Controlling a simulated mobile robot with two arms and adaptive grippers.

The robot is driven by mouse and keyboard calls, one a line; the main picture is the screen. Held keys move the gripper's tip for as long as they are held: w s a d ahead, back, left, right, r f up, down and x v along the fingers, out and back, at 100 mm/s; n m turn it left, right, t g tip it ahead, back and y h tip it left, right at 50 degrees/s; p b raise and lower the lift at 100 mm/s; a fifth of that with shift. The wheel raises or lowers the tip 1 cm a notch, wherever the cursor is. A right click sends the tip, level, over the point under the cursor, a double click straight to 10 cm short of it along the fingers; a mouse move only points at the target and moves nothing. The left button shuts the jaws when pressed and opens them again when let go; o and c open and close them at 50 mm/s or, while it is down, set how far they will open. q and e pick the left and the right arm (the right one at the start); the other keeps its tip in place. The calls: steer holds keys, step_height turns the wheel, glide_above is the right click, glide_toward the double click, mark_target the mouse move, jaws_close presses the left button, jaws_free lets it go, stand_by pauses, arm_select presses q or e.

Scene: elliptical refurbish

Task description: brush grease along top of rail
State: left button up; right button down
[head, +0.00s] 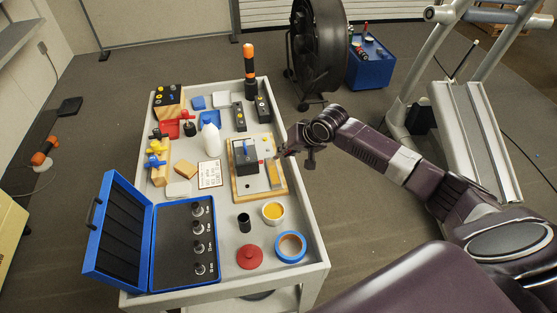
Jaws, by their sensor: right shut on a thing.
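My right gripper (291,148) is over the right edge of the cart, beside the wooden board. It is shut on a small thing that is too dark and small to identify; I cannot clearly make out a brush. A white cup with yellow contents (273,211), which looks like grease, stands on the cart just below the board. A blue-rimmed round tin (290,246) with a tan inside sits below it. The elliptical's pale sloping rail (474,131) is at the upper right, beyond my right arm and clear of the gripper. My left gripper is out of view.
The grey cart (322,267) is crowded. The wooden board (277,193) carries a dark block. An open blue case (117,236), a red lid (249,257) and a white bottle (211,139) stand around it. A black fan (318,45) and blue toolbox (371,67) are behind.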

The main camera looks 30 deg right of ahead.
steer(key=w+r+p, duration=0.2)
steer(key=w+r, duration=0.1)
steer(key=r, duration=0.1)
steer(key=f+b, duration=0.3)
steer(key=w+d+f+b, duration=0.1)
steer(key=f+b, duration=0.1)
stand_by(0.4)
steer(key=shift+a, duration=0.1)
